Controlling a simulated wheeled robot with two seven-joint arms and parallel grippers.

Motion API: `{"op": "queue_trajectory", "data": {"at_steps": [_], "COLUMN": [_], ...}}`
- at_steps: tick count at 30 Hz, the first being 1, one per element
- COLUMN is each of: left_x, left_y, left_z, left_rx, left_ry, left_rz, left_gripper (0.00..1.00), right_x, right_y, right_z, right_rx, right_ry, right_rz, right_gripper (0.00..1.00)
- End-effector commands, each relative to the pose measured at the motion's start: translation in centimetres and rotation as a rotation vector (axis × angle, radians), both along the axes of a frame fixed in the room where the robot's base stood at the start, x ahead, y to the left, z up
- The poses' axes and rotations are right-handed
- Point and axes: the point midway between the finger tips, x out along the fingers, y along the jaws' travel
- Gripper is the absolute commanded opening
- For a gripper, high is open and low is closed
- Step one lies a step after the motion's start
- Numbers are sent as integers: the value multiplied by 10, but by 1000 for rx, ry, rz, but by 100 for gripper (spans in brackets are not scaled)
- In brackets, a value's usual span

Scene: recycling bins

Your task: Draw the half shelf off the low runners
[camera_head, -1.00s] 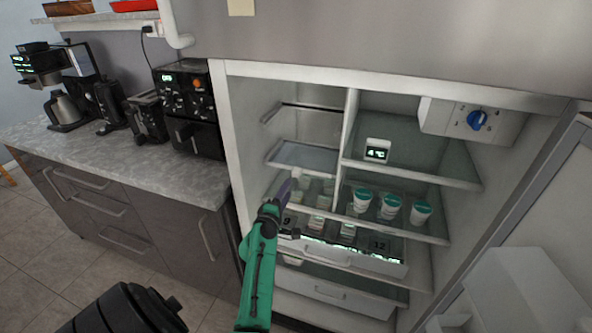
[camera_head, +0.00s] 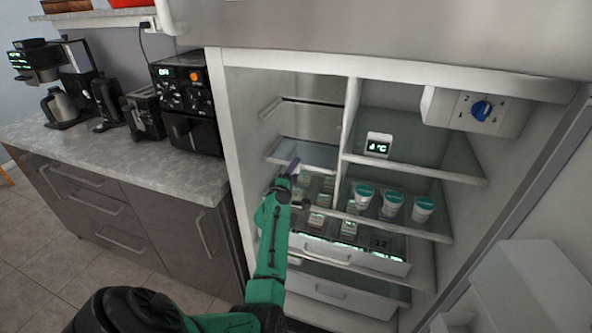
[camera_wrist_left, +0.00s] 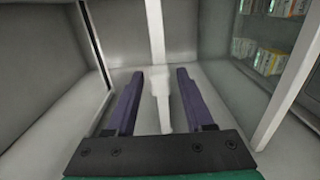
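The half shelf (camera_head: 306,154) is a pale panel with a white front edge, lying level in the left bay of the open fridge. A higher runner (camera_head: 270,108) on the bay's left wall is empty. My left gripper (camera_head: 293,166) reaches to the shelf's front edge. In the left wrist view its purple fingers (camera_wrist_left: 159,75) are spread, with a white strip (camera_wrist_left: 160,100), likely the shelf's front edge, between them. Gaps show on both sides of the strip. The low runners are hidden. My right gripper is out of view.
A white divider (camera_head: 347,125) stands right of the shelf. Teal-lidded tubs (camera_head: 393,205) and small boxes sit on the lower shelf, with drawers (camera_head: 343,297) below. A temperature display (camera_head: 378,145) stands right of the divider. The counter (camera_head: 130,170) is at left.

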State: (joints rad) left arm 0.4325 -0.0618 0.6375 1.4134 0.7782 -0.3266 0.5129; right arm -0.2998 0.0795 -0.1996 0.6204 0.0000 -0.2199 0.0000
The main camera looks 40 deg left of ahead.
Motion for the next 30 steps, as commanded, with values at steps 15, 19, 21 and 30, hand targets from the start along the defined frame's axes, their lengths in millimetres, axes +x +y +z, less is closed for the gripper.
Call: {"op": "queue_trajectory", "data": {"at_steps": [15,19,21,30], "left_x": [-2,-9,-13,-31], "left_y": [-1,-3,-5,-11], "left_z": [1,1,1,1], "left_rx": [0,1,1,1], "left_ry": [-1,0,0,0], "left_rz": [0,0,0,0], "left_gripper": [0,0,0,0], "right_x": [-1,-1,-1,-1], "right_y": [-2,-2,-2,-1], "right_z": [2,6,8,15], "right_rx": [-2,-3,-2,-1], "right_ry": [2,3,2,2], "right_rz": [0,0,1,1], "right_gripper": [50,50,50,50]}}
